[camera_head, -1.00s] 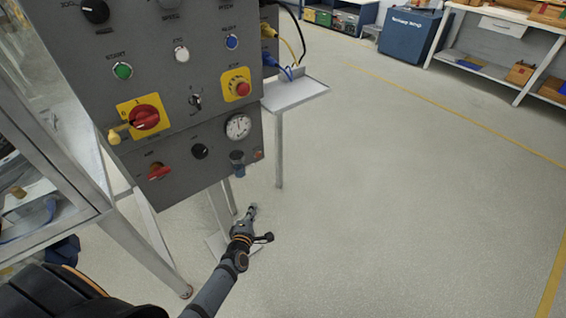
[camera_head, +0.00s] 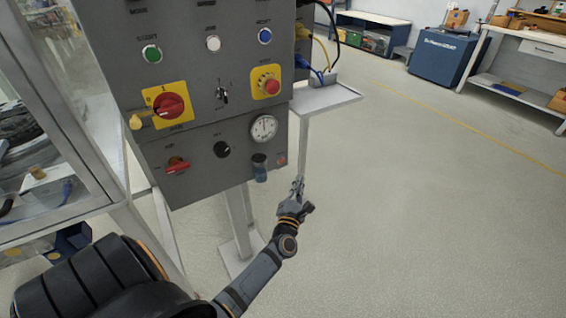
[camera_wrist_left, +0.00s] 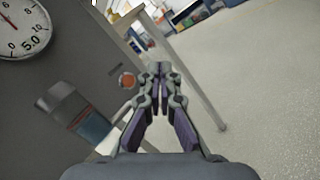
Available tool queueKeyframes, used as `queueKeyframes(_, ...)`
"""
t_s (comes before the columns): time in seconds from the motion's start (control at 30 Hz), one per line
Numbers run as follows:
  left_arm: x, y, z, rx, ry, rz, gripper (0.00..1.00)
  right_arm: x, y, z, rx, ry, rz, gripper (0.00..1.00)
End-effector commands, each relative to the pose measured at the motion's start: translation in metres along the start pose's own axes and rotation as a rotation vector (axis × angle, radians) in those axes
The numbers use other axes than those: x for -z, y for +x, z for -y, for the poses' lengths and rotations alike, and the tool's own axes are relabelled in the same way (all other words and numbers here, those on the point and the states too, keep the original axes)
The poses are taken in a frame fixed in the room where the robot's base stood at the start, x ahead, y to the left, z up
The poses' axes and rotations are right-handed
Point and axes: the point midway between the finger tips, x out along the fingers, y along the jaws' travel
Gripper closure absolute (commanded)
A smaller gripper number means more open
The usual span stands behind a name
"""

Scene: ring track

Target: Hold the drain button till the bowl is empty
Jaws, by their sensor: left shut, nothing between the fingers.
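A small round orange-red button (camera_head: 281,159) sits at the lower right corner of the grey control panel (camera_head: 205,185); it also shows in the left wrist view (camera_wrist_left: 127,81). Just left of it hangs a small bowl (camera_head: 260,172) with a grey upper part and a bluish lower part, larger in the left wrist view (camera_wrist_left: 80,115). I cannot read its liquid level surely. My left gripper (camera_head: 298,184) is shut and empty, below and right of the button and apart from it. In the left wrist view the fingertips (camera_wrist_left: 160,68) point just right of the button.
A round gauge (camera_head: 264,129) is above the bowl. A red rotary handle (camera_head: 177,166) and a black knob (camera_head: 222,149) are on the lower panel. A narrow shelf (camera_head: 325,97) on a metal leg stands right of the panel. The floor to the right is clear.

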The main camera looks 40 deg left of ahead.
Motion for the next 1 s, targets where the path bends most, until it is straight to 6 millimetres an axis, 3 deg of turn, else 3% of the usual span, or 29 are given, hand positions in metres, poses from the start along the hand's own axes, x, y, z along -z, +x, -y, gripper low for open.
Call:
queueKeyframes(0.23,0.018,0.025,-0.018,-0.001,0.004,0.002,1.0,-0.002,0.003,-0.001,-0.001,0.0,0.002,0.6)
queueKeyframes(0.5,0.036,0.048,-0.035,0.0,0.003,0.001,1.0,0.008,-0.009,0.003,0.006,0.0,0.0,0.6)
queueKeyframes(1.0,0.04,0.056,-0.041,-0.001,0.002,0.0,1.0,0.012,-0.015,0.004,0.008,0.0,0.003,0.6)
